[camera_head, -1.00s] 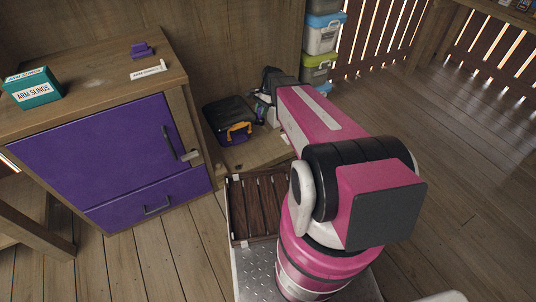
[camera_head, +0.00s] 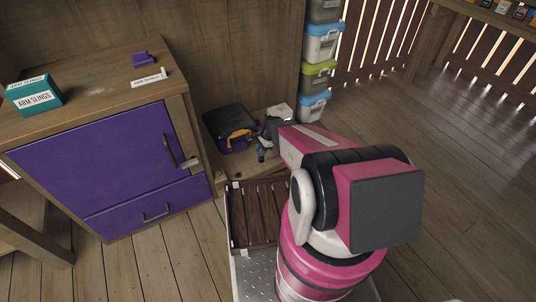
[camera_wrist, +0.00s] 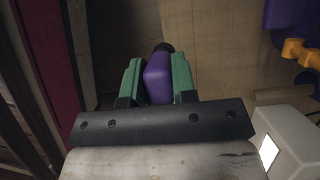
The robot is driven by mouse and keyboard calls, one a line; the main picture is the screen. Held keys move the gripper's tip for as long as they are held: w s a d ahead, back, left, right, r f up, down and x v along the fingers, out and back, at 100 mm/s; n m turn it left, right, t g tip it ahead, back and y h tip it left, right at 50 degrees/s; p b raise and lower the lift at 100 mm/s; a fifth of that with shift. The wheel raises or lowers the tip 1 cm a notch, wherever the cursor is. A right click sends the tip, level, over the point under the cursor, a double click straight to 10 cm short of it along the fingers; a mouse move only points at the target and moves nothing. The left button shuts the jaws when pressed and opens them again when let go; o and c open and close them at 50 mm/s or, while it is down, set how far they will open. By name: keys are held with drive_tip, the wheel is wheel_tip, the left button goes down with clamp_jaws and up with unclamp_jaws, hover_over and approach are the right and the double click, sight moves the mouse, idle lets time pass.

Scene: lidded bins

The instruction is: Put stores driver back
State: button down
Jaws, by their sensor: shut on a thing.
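My gripper (camera_wrist: 157,78) is shut on a purple thing with a dark round end, which I take to be the driver (camera_wrist: 158,85). It sits between the two green fingers in the wrist view. In the head view my gripper (camera_head: 263,152) is low over the wooden bench, just right of a black and purple case with an orange handle (camera_head: 229,128), and apart from it. The held driver is too small to make out clearly there. Part of the case (camera_wrist: 290,22) shows at the top right of the wrist view.
A wooden cabinet with purple doors (camera_head: 97,150) stands left. On it are a teal arm slings box (camera_head: 35,96), a small purple piece (camera_head: 143,58) and a white label (camera_head: 149,80). Stacked lidded bins (camera_head: 318,75) stand behind my arm. The floor at right is clear.

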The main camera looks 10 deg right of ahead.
drive_tip(key=shift+w+d+f, duration=0.85)
drive_tip(key=shift+w+f, duration=0.4)
drive_tip(key=shift+f, duration=0.35)
drive_tip(key=shift+w+d+f, duration=0.9)
drive_tip(key=shift+w+f, duration=0.35)
drive_tip(key=shift+f, duration=0.3)
drive_tip(key=shift+w+d+f, duration=0.85)
drive_tip(key=shift+w+f, duration=0.4)
drive_tip(key=shift+f, duration=0.35)
drive_tip(key=shift+f, duration=0.1)
drive_tip(key=c, duration=0.9)
unclamp_jaws()
